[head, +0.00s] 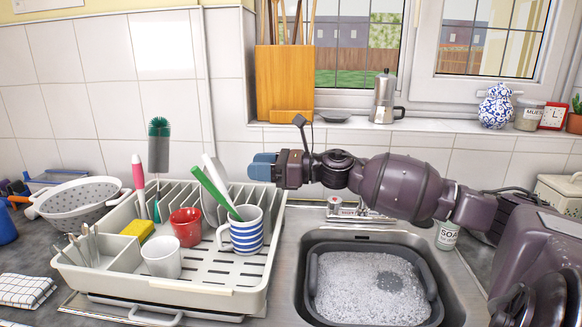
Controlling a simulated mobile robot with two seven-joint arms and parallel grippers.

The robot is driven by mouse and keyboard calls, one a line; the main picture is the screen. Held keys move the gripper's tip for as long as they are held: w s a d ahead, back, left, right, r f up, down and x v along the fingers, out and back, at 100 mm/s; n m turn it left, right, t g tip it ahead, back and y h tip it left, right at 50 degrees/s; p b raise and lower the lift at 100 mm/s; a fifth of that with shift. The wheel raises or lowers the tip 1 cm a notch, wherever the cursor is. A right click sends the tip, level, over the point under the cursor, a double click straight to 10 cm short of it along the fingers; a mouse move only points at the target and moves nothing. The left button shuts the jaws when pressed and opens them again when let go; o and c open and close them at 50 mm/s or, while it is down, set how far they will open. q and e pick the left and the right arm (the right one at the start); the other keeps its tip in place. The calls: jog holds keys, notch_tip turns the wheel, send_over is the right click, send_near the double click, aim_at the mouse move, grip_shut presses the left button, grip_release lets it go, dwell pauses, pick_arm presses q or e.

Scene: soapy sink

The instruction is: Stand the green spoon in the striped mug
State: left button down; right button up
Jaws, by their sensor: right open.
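The blue-and-white striped mug (246,236) stands upright in the dish rack, its handle toward the left. The green spoon (214,191) leans up and left out of the mug, its lower end inside the rim. The bottom of the spoon is hidden by the mug wall. My right gripper (261,167), with blue fingertips, is open and empty. It is above and behind the mug in the picture, apart from the spoon. My left gripper is not in view.
The cream dish rack (190,290) also holds a red mug (187,228), a white cup (161,257), a yellow sponge (137,229) and a white utensil (213,170) beside the spoon. A colander (78,203) sits left. The sink (452,300) holds a soapy basin (368,288).

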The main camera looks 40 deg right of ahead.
jog(key=v, duration=0.9)
jog(key=shift+s+d+p, duration=0.15)
jog(key=shift+s+p, duration=0.05)
jog(key=shift+p, duration=0.25)
dwell(0.4)
